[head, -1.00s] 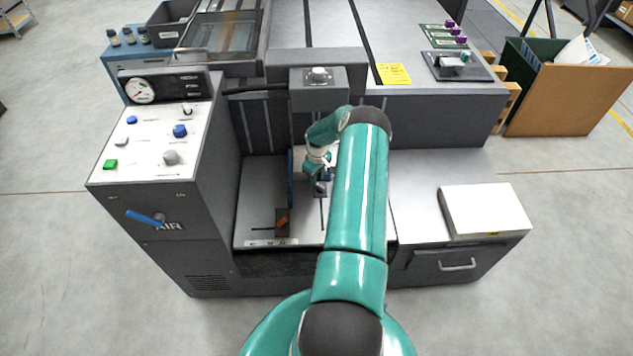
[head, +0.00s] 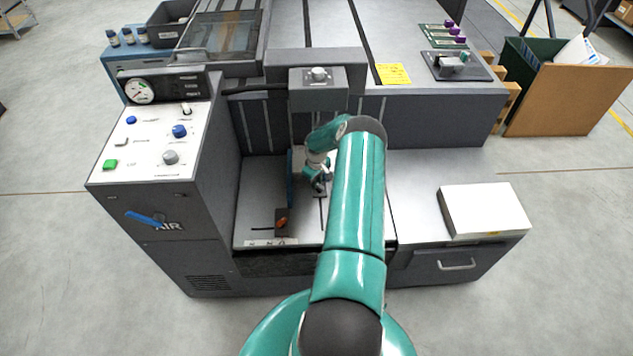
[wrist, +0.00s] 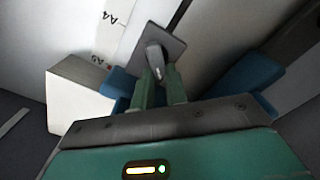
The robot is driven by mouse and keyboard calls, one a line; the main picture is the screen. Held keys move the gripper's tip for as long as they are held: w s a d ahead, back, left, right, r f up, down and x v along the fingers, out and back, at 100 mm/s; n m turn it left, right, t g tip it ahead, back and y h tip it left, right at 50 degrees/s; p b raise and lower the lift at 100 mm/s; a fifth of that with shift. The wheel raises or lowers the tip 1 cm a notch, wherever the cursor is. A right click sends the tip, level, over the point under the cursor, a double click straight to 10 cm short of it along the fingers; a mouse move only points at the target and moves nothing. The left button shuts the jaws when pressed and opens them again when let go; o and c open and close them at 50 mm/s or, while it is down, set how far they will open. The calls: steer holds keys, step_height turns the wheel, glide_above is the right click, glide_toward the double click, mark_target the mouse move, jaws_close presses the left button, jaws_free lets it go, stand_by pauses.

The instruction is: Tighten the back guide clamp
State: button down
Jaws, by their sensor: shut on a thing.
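The clamp's grey lever (wrist: 153,60) stands on a dark plate (wrist: 172,40) beside a printed size scale (wrist: 112,22) in the wrist view. My gripper (wrist: 162,80) is at the lever, with its two green fingers on either side and shut on it. In the head view my gripper (head: 318,180) is low over the machine bed, at the dark slotted plate behind the front clamp. Much of the clamp is hidden there by my gripper and arm. The front clamp (head: 282,222), with an orange lever, stands apart, nearer the front left of the bed.
A blue upright guide (head: 290,178) stands just left of my gripper. A grey head unit (head: 317,90) overhangs behind it. The control box (head: 150,145) is at left. A white paper stack (head: 484,210) lies on the right shelf. A white block (wrist: 75,92) is close by in the wrist view.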

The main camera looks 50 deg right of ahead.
steer(key=shift+m, duration=0.3)
steer(key=m, duration=0.4)
steer(key=shift+s+d+m, duration=0.1)
steer(key=shift+d+m, duration=0.2)
steer(key=shift+d, duration=0.05)
steer(key=m, duration=0.4)
steer(key=shift+s+d+m, duration=0.2)
steer(key=shift+d+m, duration=0.05)
steer(key=shift+m, duration=0.05)
steer(key=m, duration=0.4)
steer(key=shift+s+d, duration=0.15)
steer(key=shift+s, duration=0.15)
steer(key=shift+s+m, duration=0.15)
steer(key=shift+m, duration=0.8)
steer(key=shift+s+m, duration=0.1)
steer(key=shift+m, duration=0.85)
steer(key=c, duration=1.7)
jaws_free()
